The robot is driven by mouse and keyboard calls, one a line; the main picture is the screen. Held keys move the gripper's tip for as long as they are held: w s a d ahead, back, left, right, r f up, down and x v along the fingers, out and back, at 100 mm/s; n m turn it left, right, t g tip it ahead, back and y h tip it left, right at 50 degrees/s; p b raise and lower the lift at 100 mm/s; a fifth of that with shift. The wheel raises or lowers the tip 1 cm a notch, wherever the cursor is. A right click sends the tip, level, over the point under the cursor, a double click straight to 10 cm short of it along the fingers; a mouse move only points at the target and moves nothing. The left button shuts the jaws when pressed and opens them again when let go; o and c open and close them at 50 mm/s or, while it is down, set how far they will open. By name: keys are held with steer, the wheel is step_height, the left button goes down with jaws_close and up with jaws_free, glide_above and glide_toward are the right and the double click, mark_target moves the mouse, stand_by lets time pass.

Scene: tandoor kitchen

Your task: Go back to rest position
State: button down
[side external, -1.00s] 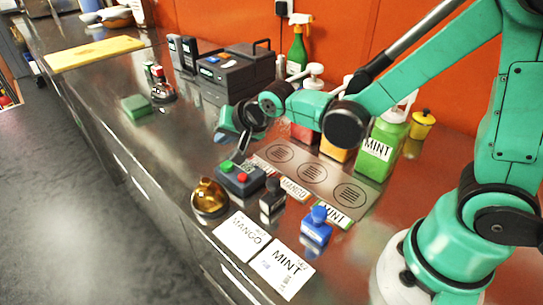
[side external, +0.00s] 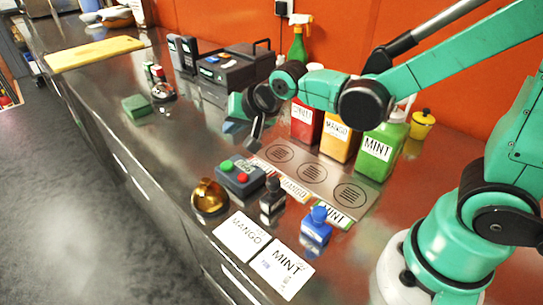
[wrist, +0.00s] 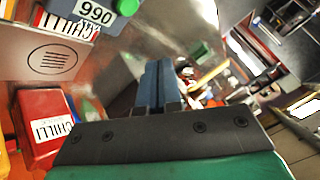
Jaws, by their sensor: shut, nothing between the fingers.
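My gripper (side external: 254,138) hangs above the counter, left of the sauce bottles and behind the button box. Its fingers (wrist: 157,84) are together and hold nothing in the wrist view. The fingers point down toward the steel surface, clear of the objects around them.
A red bottle (side external: 306,120), an orange mango bottle (side external: 338,135) and a green mint bottle (side external: 381,150) stand along the wall. In front are a circle-marked mat (side external: 330,172), a button box (side external: 240,180), stamps and labelled cards (side external: 283,267). A black printer (side external: 232,75) stands behind. Counter at left is mostly clear.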

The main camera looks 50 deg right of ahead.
steer(key=s+d+r+n, duration=0.1)
steer(key=s+d+n, duration=0.1)
steer(key=s, duration=0.3)
steer(key=s+d+r+n+g, duration=0.1)
steer(key=s+d+n, duration=0.2)
steer(key=s, duration=0.3)
steer(key=shift+s+n+g+h, duration=0.2)
steer(key=shift+n+g+h, duration=0.15)
steer(key=shift+n, duration=0.55)
